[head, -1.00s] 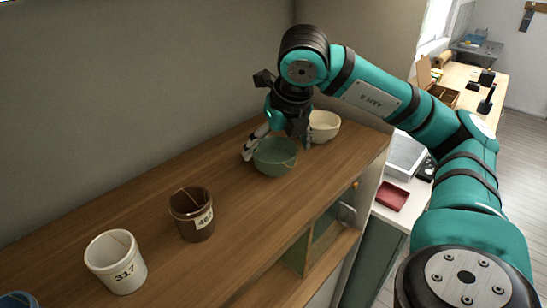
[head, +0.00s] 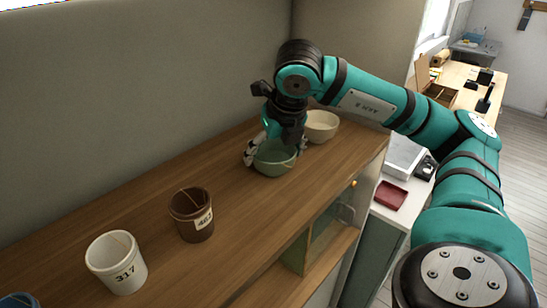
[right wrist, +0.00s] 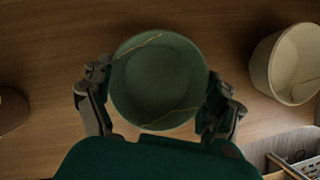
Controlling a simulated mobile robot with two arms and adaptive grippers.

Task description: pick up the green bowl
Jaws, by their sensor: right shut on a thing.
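The green bowl (head: 275,160) stands upright on the wooden shelf top, in front of a cream bowl. It has thin gold seams, which show in the right wrist view (right wrist: 160,82). My right gripper (head: 275,150) comes down over it from above, with one finger on each side of the bowl. In the right wrist view the fingers (right wrist: 158,100) press against the left and right sides of its rim. The gripper is shut on the green bowl. The bowl appears to rest on the wood. My left gripper is not in view.
The cream bowl (head: 320,126) stands close behind, to the right of the green bowl. A brown pot (head: 190,222) and a white pot marked 317 (head: 116,263) stand on the shelf top (head: 240,205) nearer the front left. A red tray (head: 391,195) lies lower, to the right.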

